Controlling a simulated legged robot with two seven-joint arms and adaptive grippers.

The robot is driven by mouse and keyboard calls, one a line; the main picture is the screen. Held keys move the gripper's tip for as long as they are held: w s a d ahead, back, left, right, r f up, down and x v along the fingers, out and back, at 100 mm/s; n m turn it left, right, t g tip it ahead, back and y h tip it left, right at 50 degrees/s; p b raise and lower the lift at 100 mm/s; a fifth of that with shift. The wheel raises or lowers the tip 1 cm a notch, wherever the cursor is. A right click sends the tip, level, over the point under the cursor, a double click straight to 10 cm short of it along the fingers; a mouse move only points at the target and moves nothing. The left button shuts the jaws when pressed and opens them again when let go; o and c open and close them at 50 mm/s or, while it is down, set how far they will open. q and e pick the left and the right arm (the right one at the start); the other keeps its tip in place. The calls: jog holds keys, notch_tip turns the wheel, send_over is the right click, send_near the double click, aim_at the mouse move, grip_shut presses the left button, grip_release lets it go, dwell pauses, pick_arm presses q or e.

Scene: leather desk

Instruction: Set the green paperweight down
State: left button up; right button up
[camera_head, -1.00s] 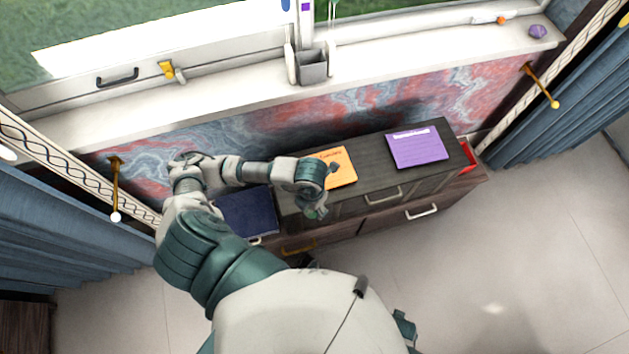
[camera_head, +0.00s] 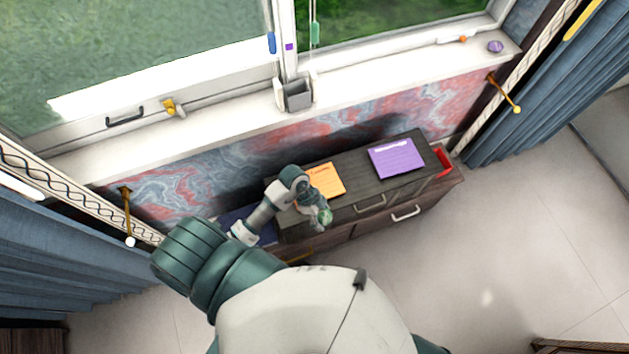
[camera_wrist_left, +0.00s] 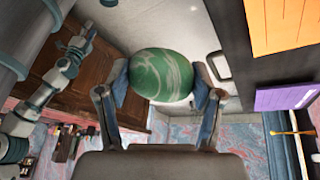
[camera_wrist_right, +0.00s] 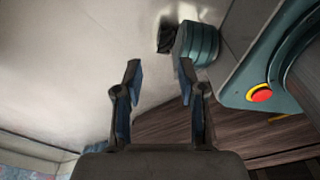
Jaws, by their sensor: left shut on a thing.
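The green paperweight (camera_wrist_left: 161,75) is a rounded, marbled green stone. In the left wrist view it sits between the two fingers of my left gripper (camera_wrist_left: 162,88), which is shut on it. In the head view the paperweight (camera_head: 325,216) is small at the end of my left arm, by the front edge of the dark cabinet (camera_head: 352,183). I cannot tell whether it touches the cabinet. My right gripper (camera_wrist_right: 158,85) shows in the right wrist view with its fingers apart and nothing between them. The right gripper is hidden in the head view.
On the cabinet top lie an orange notebook (camera_head: 327,180) and a purple notebook (camera_head: 396,158). A dark blue item (camera_head: 236,216) lies at the left, partly behind my arm. Bare top shows between the notebooks.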

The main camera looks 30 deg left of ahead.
pick_arm(q)
jog(key=shift+s+a+f+n+t+p, duration=0.25)
jog(key=shift+s+n, duration=0.1)
jog(key=shift+n, duration=0.2)
jog(key=shift+s+a+f+n+t+p, duration=0.15)
jog(key=shift+s+a+n+t, duration=0.15)
jog(key=shift+n, duration=0.25)
jog(key=shift+a+f, duration=0.15)
send_over(319, 186)
jog(key=a, duration=0.2)
jog(key=shift+s+d+f+n, duration=0.1)
jog(key=shift+d+f+n, duration=0.05)
jog(key=shift+f, duration=0.3)
jog(key=shift+d+f+n, duration=0.1)
jog(key=shift+f+n, duration=0.05)
jog(key=shift+f, duration=2)
pick_arm(e)
jog(key=shift+s+d+r, duration=0.1)
jog(key=shift+s, duration=0.4)
jog(key=shift+s+d+r, duration=0.1)
jog(key=shift+s, duration=0.4)
pick_arm(q)
jog(key=o, duration=1.4)
jog(key=v, duration=1.2)
jog(key=shift+s+a, duration=0.15)
jog(key=shift+s, duration=0.05)
pick_arm(e)
jog(key=shift+r, duration=0.2)
